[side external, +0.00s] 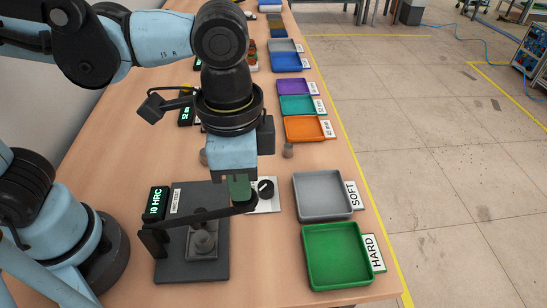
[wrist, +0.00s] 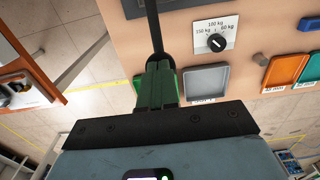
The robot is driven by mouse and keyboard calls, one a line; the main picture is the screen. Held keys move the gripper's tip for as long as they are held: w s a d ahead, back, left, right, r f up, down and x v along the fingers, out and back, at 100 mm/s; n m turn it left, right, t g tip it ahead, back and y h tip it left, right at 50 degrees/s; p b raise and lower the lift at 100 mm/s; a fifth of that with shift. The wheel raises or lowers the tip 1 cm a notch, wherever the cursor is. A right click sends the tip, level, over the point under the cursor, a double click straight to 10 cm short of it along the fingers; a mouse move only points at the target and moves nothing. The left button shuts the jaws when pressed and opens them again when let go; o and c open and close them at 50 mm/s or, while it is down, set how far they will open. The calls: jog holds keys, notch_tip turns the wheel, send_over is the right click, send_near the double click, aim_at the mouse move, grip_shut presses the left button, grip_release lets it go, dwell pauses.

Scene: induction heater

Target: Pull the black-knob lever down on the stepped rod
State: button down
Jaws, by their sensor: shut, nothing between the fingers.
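The black lever (side external: 195,217) runs across the dark tester base (side external: 178,265) from a post at its left. Its black knob (side external: 249,201) is at the right end, just below my gripper. My gripper (side external: 241,197) has green fingers, shut with nothing held, right by the knob. In the wrist view the fingers (wrist: 158,75) overlap the knob end of the lever (wrist: 153,30); whether they touch it I cannot tell. The grey stepped rod (side external: 204,241) stands on the base, beneath the lever and partly behind it.
A lit hardness display (side external: 155,203) stands at the base's back left. A dial (side external: 266,186) on a white plate is behind the knob. The grey SOFT tray (side external: 322,213) and green HARD tray (side external: 310,283) are to the right. A small grey cylinder (side external: 288,150) stands farther back.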

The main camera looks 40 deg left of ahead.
notch_tip(320, 180, up, 7)
dwell(0.7)
jog(key=w+a+f+n+t, duration=0.3)
jog(key=a+f+n, duration=0.1)
jog(key=a, duration=0.6)
jog(key=w+a+f+n+t, duration=0.4)
jog(key=a+n, duration=0.1)
jog(key=a, duration=0.5)
jog(key=shift+w+a+f, duration=0.15)
jog(key=shift+w+f, duration=0.05)
jog(key=shift+f, duration=0.05)
